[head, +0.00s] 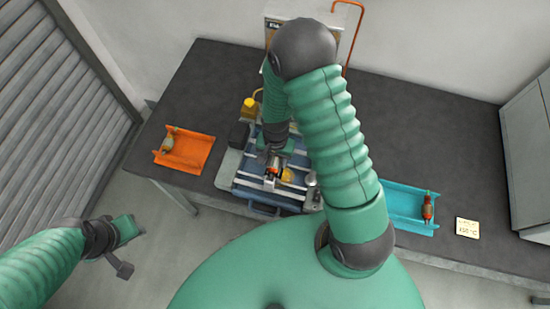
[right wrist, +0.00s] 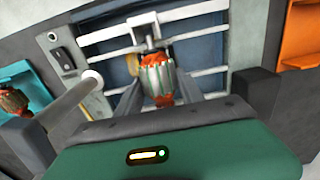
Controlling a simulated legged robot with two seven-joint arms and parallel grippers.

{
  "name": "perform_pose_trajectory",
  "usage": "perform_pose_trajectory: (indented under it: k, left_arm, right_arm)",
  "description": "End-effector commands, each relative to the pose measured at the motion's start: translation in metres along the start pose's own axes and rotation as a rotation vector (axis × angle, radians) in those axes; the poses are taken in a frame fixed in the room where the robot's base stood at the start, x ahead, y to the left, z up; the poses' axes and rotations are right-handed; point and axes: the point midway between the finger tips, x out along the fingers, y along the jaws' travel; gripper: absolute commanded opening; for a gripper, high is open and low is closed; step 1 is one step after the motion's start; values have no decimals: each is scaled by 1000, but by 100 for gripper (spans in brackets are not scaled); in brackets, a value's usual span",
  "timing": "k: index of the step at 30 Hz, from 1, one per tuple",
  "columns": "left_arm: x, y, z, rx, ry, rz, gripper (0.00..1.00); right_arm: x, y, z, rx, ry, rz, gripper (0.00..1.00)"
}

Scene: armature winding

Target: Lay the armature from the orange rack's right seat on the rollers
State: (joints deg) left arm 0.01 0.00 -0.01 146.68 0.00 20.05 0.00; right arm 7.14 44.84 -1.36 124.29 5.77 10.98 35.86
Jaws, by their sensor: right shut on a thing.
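My right gripper (head: 274,162) is shut on an armature (head: 273,173) over the blue winding machine (head: 268,198). In the right wrist view the armature (right wrist: 158,80), with orange ends and a pale striped core, sits between the two grey fingers. I cannot tell whether it touches anything below. The rollers are not clearly made out under it. The orange rack (head: 190,160) holds one armature (head: 168,143) at its left; its right part is bare. My left gripper (head: 122,248) hangs at lower left, off the table; its jaw state is unclear.
A cyan rack (head: 400,202) with a red armature (head: 428,208) lies right of my arm. A white card (head: 467,228) is beside it. The dark table (head: 440,140) is clear at right.

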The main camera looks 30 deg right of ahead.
Motion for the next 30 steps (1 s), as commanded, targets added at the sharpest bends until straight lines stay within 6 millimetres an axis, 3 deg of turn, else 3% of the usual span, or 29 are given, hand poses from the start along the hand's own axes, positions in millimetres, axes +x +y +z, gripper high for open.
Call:
perform_pose_trajectory:
  k: [23, 24, 30]
  left_arm:
    - [-2, 0, -1, 0, 0, 0, 36]
    - [-2, 0, -1, 0, 0, 0, 36]
    - [-2, 0, -1, 0, 0, 0, 36]
  right_arm:
    - [0, 0, 4, -1, 0, 1, 0]
    - [0, 0, 4, -1, 0, 1, 47]
    - [0, 0, 4, 0, 0, 1, 70]
